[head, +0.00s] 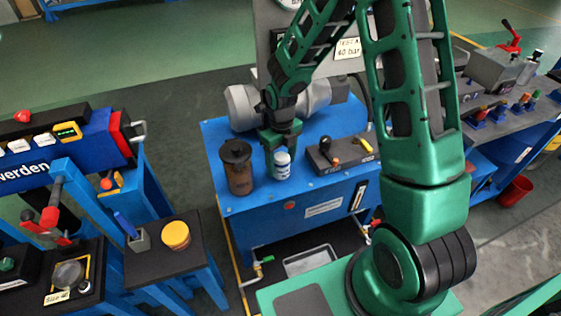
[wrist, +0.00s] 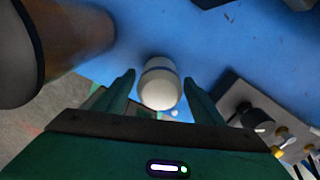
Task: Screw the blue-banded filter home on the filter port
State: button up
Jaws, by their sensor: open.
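The filter (head: 282,165), a small white canister with a blue band, stands upright at the front of the blue bench top. In the wrist view the white, round-ended filter (wrist: 159,88) shows between my two green fingers, with clear gaps on both sides. My gripper (head: 274,158) points down at the filter, open and not holding it. It also shows open in the wrist view (wrist: 160,80). The filter port cannot be made out; whether the filter sits on it or on the bare bench, I cannot tell.
A brown, dark-capped cylinder (head: 238,172) stands close to the left of the filter. A dark block with knobs (head: 340,152) lies to its right. A yellow-lidded jar (head: 175,236) stands on a separate stand at lower left.

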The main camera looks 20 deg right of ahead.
jog(key=n, duration=0.4)
jog(key=shift+n, duration=0.3)
jog(key=n, duration=1.1)
jog(key=shift+n, duration=0.3)
jog(key=n, duration=1.3)
jog(key=shift+n, duration=0.3)
